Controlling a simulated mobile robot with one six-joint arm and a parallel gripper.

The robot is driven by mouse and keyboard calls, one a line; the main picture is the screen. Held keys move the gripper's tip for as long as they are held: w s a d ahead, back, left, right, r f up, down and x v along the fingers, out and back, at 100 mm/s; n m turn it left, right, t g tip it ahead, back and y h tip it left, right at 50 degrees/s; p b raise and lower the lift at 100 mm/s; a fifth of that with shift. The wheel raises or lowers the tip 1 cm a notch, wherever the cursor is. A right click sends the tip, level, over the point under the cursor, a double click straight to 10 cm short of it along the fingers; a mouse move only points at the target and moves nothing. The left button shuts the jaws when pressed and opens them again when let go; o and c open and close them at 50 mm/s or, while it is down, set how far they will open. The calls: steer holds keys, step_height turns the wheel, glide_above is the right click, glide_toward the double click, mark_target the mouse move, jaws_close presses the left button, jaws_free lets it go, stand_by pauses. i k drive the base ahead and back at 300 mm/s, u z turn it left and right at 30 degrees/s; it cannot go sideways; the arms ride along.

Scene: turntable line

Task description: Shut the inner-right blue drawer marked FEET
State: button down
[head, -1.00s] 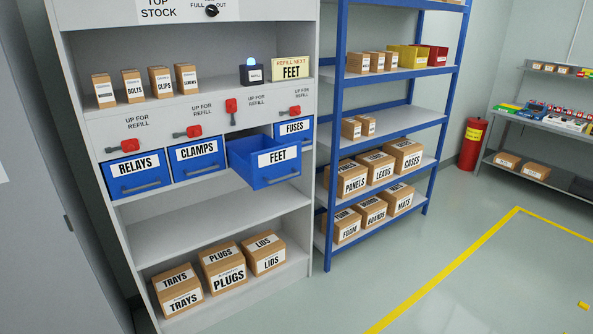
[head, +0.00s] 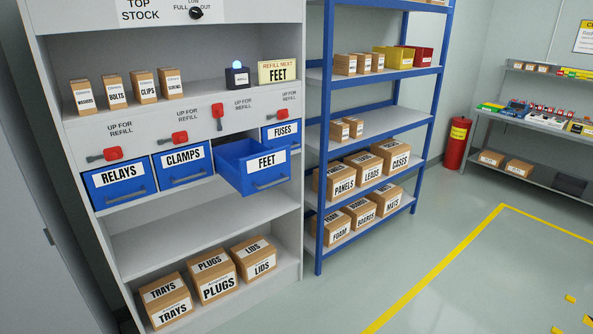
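The blue drawer marked FEET (head: 257,172) stands pulled out of the grey cabinet, between the CLAMPS drawer (head: 186,166) and the FUSES drawer (head: 280,134). Its open top shows, and the inside looks empty. It has a grey bar handle (head: 271,182) on its front, below the label. The RELAYS drawer (head: 121,186), CLAMPS and FUSES sit pushed in. The red lever (head: 218,115) above FEET points up, while the other red levers lie sideways. My gripper is not in the head view.
A grey shelf (head: 185,226) lies bare below the drawers. Cardboard boxes marked TRAYS, PLUGS (head: 214,279) and LIDS stand at the bottom. A blue-framed rack (head: 326,200) stands close on the right. The floor (head: 370,285) in front is clear up to a yellow line.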

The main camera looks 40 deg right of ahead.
mark_target(251, 167)
steer(key=i, duration=0.85)
steer(key=u, duration=0.05)
